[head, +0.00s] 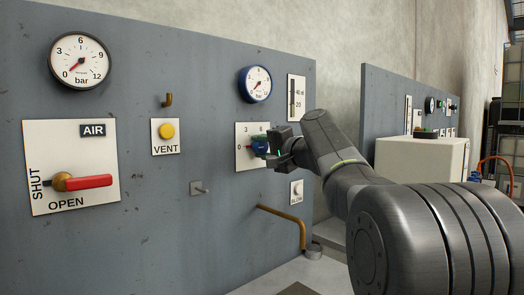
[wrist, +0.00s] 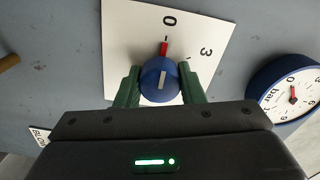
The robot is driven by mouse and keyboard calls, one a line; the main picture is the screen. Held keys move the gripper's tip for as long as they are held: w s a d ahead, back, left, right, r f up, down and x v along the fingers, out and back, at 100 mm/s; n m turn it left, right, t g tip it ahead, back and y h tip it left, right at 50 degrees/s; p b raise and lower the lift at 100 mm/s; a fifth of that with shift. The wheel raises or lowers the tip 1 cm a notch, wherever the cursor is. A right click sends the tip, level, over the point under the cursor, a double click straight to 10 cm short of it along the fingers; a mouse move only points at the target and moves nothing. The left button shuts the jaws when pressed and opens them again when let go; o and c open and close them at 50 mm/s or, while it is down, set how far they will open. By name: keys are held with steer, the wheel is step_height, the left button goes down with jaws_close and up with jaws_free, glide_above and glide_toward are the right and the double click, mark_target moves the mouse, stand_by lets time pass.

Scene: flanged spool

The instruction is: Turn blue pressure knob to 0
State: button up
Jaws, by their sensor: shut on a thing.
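The blue pressure knob (wrist: 158,84) sits on a white plate (wrist: 125,30) marked 0 and 3 in the wrist view. Its red pointer (wrist: 164,49) points up at the 0 mark. The knob's white line runs nearly the same way. My gripper (wrist: 160,88) is shut on the knob, with one green finger on each side. In the head view the knob (head: 259,147) is partly hidden by my gripper (head: 268,150).
The grey panel (head: 180,80) also carries a large black-rimmed gauge (head: 80,60), a red AIR lever (head: 88,182) and a yellow VENT button (head: 166,131).

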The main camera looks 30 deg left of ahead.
steer(key=shift+f, duration=0.1)
steer(key=o, duration=1)
steer(key=v, duration=1.4)
steer(key=shift+a, duration=0.25)
steer(key=x, duration=1.3)
steer(key=shift+w+a, duration=0.15)
steer(key=shift+a, duration=0.2)
steer(key=shift+d, duration=0.1)
